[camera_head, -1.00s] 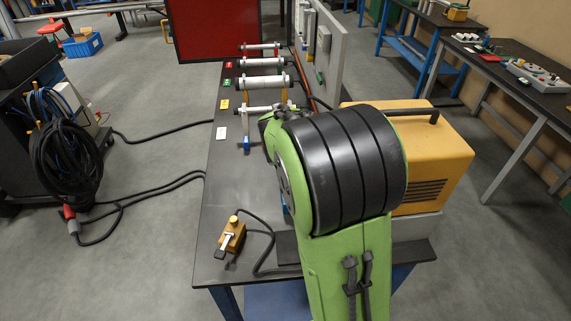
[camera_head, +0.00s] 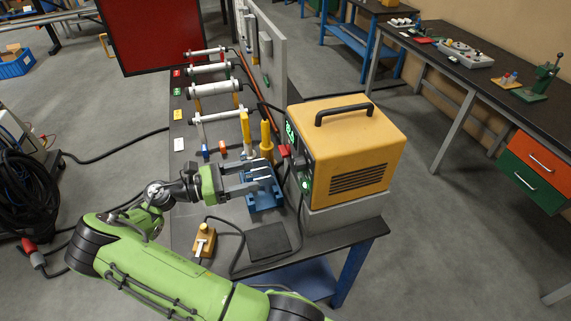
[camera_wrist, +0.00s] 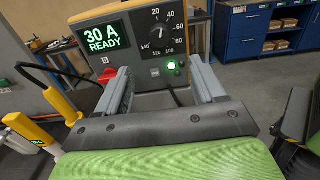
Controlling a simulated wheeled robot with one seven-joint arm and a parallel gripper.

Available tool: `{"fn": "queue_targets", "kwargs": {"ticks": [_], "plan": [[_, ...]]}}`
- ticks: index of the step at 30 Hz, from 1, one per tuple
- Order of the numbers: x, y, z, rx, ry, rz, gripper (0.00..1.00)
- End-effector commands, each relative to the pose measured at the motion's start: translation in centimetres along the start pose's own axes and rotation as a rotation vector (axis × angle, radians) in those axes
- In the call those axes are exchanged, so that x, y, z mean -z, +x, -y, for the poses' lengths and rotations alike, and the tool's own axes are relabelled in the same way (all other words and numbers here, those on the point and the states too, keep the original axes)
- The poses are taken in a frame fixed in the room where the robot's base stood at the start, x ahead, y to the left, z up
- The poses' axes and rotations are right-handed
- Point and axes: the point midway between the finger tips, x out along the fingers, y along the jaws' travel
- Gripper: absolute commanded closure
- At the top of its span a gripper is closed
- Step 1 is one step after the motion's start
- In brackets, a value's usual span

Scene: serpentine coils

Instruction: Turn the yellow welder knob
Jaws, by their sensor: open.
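The yellow welder (camera_head: 350,150) stands on a grey block at the right end of the bench, its front panel facing left. In the wrist view the panel carries a black knob (camera_wrist: 154,36) with a white pointer line, inside a dial scale from 20 to 140. The pointer is up, a little left of the 20. A green display (camera_wrist: 105,38) reads "30 A READY", and a green lamp (camera_wrist: 172,67) is lit below the knob. My gripper (camera_head: 268,175) is open and empty, its fingers pointing at the panel and apart from the knob. It also shows in the wrist view (camera_wrist: 160,84).
A blue holder (camera_head: 264,200) sits below my fingers. Two yellow-handled tools (camera_head: 266,140) stand upright close behind them. A red plug (camera_wrist: 110,76) is on the panel's left. A yellow clamp (camera_head: 204,240) and cables lie on the bench (camera_head: 270,262). Several coils stand at the back.

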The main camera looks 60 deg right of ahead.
Motion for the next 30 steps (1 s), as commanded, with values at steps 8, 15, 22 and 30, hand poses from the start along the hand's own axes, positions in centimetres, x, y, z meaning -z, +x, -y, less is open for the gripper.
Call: {"fn": "queue_targets", "kwargs": {"ticks": [8, 15, 22, 30], "plan": [[0.0, 7.2, 0.1, 0.006, -0.002, -0.002, 0.31], [0.0, 11.9, 0.1, 0.003, 0.000, -0.003, 0.31], [0.1, 12.9, 0.0, -0.001, 0.001, -0.003, 0.31], [0.1, 12.8, 0.0, 0.000, 0.001, -0.003, 0.53]]}}
